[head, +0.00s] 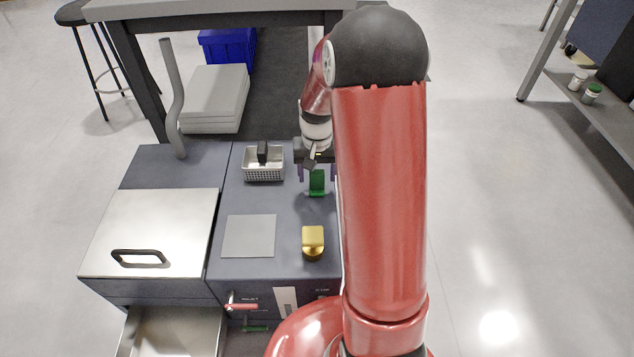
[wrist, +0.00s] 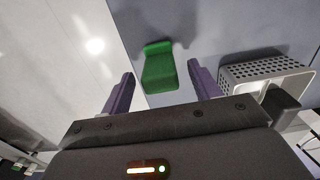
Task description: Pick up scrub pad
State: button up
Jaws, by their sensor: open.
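A green block with a raised lip, which looks like the scrub pad (head: 317,183), rests on the dark grey counter top near its right edge. In the wrist view the scrub pad (wrist: 160,70) shows between and beyond the two purple fingers. My gripper (head: 317,172) is open above the counter at the pad, with one finger on each side of it in the picture. In the wrist view my gripper (wrist: 161,72) holds nothing, and a gap shows between each finger and the pad. I cannot tell how high the fingertips are above it.
A perforated metal basket (head: 264,164) with a black item stands left of the gripper; it is close to the right finger in the wrist view (wrist: 262,70). A grey square plate (head: 249,236) and a gold knob-like object (head: 313,241) are nearer. A curved grey pipe (head: 172,95) rises at left.

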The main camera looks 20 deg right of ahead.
aim_at(317, 171)
jog(key=c, duration=1.1)
jog(key=shift+c, duration=0.2)
notch_tip(317, 171, up, 20)
jog(key=p, duration=0.1)
jog(key=shift+p, duration=0.4)
